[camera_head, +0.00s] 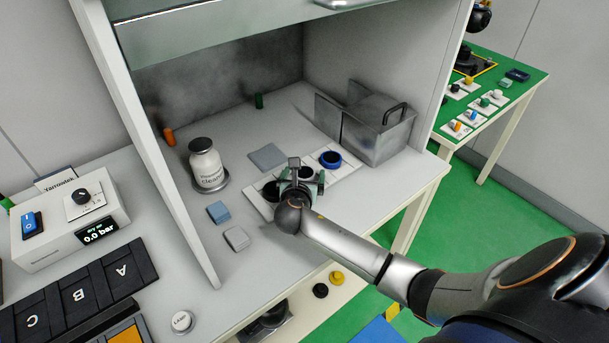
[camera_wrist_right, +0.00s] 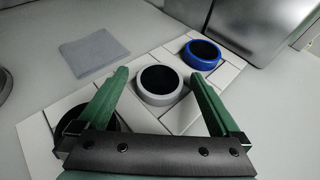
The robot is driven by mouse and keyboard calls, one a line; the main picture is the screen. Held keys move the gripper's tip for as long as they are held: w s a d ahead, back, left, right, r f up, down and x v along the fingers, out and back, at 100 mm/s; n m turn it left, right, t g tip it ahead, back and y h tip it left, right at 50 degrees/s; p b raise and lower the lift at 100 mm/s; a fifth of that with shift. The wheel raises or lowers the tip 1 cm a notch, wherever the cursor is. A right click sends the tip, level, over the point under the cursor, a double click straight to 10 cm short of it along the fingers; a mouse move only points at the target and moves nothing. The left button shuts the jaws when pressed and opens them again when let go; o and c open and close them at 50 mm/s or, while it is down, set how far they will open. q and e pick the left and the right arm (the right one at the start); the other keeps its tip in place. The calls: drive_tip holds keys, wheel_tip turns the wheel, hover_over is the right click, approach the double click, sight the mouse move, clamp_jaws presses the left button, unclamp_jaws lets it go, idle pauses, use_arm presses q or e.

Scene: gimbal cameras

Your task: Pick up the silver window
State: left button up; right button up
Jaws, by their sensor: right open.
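The silver window (camera_wrist_right: 161,84), a grey ring with a dark centre, sits on a white tile holder in the middle of a row. It also shows in the head view (camera_head: 306,173), partly covered by my right gripper. A blue ring (camera_wrist_right: 202,54) is to its right and a black ring (camera_wrist_right: 92,124) to its left. My right gripper (camera_head: 297,177) is open, its two green fingers on either side of the silver window in the wrist view. My left gripper is not in view.
A grey cloth (camera_head: 268,157) lies behind the row. A metal bin (camera_head: 370,133) stands close on the right. The cabinet's side panel is at left.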

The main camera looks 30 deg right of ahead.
drive_tip(key=shift+c, duration=0.2)
drive_tip(key=c, duration=1.3)
